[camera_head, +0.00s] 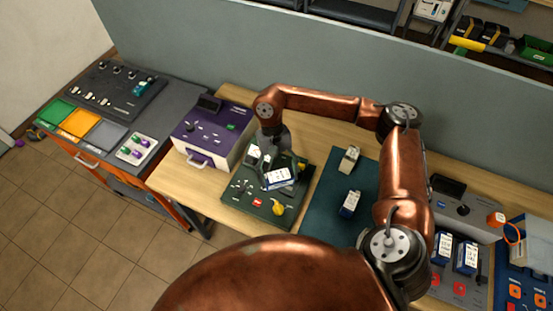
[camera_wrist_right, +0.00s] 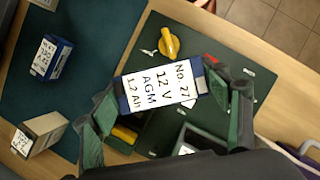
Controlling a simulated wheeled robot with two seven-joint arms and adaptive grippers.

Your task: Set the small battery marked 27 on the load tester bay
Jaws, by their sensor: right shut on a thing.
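The small battery marked No. 27 (camera_wrist_right: 160,87) has a white label reading 12 V AGM 1.2 Ah and blue ends. My right gripper (camera_wrist_right: 165,100) is shut on it, with one green-padded finger at each end. In the head view the battery (camera_head: 279,177) is over the dark green load tester (camera_head: 240,201), label up and slightly turned. I cannot tell whether the battery touches the tester. My left gripper is not in view.
A dark teal mat (camera_head: 325,215) right of the tester bears a blue battery (camera_head: 349,204) and a beige one (camera_head: 349,159). A purple-topped box (camera_head: 205,133) stands to the left. A grey partition (camera_head: 230,60) runs behind the bench. More batteries stand at far right.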

